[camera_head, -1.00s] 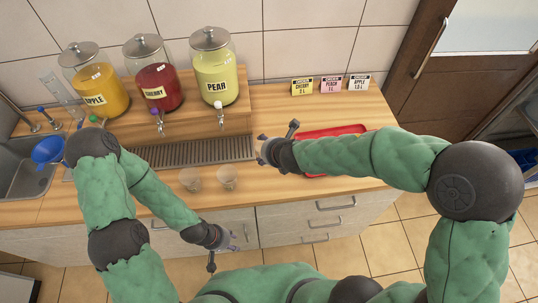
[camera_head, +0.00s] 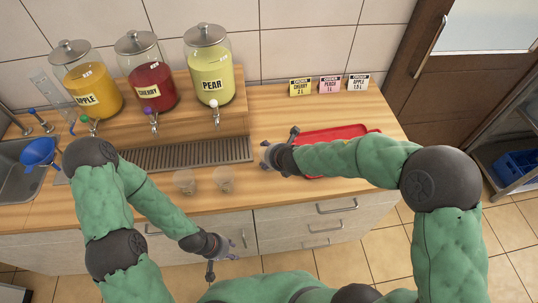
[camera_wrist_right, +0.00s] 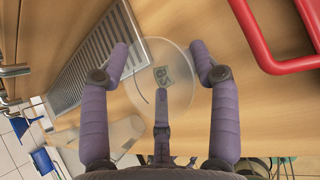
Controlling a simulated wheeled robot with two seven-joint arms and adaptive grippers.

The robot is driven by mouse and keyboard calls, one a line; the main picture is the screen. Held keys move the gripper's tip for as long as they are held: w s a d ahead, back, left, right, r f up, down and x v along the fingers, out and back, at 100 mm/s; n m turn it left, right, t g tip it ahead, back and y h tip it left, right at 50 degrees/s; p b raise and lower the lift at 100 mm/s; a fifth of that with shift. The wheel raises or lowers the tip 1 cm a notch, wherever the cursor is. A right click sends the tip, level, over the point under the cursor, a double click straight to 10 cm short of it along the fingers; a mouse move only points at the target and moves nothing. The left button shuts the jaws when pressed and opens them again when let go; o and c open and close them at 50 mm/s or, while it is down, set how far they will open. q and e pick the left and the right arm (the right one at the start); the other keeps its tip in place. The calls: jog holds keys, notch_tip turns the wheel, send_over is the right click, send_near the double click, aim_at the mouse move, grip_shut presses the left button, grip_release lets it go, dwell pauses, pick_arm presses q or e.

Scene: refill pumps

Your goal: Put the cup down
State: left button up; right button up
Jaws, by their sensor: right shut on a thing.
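My right gripper (camera_head: 266,157) is over the counter, between the drip grate and the red tray. In the right wrist view its fingers (camera_wrist_right: 160,70) are on either side of a clear round cup (camera_wrist_right: 178,60) with a small printed mark, and it is shut on this cup. The wood counter lies below the cup; I cannot tell whether its base touches it. Two other clear cups (camera_head: 185,182) (camera_head: 223,179) stand on the counter in front of the grate. My left gripper (camera_head: 224,260) is empty, fingers apart, in front of the drawers.
Apple (camera_head: 88,97), cherry (camera_head: 150,90) and pear (camera_head: 212,85) dispensers stand on a shelf behind the drip grate (camera_head: 190,153). The red tray (camera_head: 340,131) is to the right, partly behind my arm. Three order cards (camera_head: 329,86) stand at the back. A blue funnel (camera_head: 39,152) is by the sink.

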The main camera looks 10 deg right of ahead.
jog(key=o, duration=0.6)
jog(key=shift+f, duration=0.1)
jog(key=o, duration=0.4)
